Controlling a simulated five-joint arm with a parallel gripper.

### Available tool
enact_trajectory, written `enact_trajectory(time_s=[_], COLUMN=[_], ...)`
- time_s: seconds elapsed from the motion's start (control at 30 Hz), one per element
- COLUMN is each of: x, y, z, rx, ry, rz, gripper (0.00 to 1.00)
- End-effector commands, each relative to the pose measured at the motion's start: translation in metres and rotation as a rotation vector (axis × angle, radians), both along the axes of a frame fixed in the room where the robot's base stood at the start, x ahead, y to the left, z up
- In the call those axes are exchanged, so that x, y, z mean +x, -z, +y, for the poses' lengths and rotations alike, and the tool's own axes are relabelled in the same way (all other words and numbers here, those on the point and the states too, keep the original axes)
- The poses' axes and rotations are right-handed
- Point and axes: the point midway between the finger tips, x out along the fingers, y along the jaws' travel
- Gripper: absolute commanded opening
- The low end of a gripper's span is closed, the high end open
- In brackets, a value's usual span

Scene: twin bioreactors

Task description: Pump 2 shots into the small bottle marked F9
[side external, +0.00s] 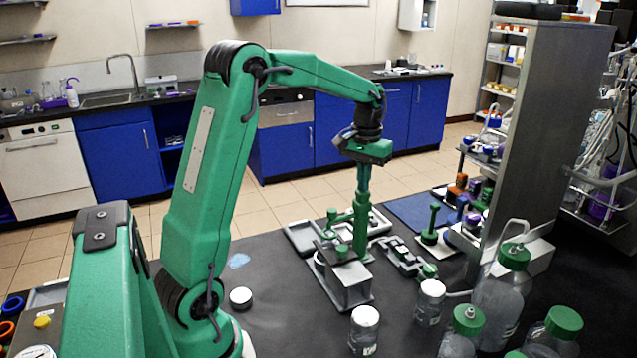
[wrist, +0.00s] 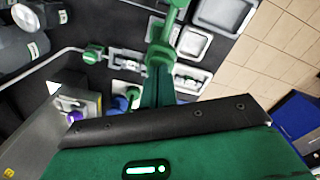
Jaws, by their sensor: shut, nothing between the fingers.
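My gripper (side external: 362,200) points straight down with its fingers closed. They stand above or on a green upright part (side external: 360,238) that looks like a pump, beside a grey block stand (side external: 345,285); I cannot tell whether they touch. In the wrist view my closed fingers (wrist: 158,66) point at the green part (wrist: 166,30). Small white-capped bottles stand at the front: one in the middle (side external: 364,332) and one to its right (side external: 431,302). No marking F9 can be read on either.
Large green-capped bottles (side external: 505,295) stand at the right front. Grey trays (side external: 302,238) lie behind the stand. A green post on a round base (side external: 431,222) is to the right. A white-capped item (side external: 241,298) sits near my base. The dark mat left of the stand is mostly clear.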

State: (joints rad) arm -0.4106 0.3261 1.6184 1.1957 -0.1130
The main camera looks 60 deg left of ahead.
Motion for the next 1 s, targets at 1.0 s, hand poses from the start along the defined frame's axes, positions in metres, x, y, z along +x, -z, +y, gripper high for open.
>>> enact_trajectory(time_s=[1.0], x=[0.0], y=[-0.007], z=[0.0], rx=[-0.001], ry=[0.0], rz=[0.002], gripper=[0.0])
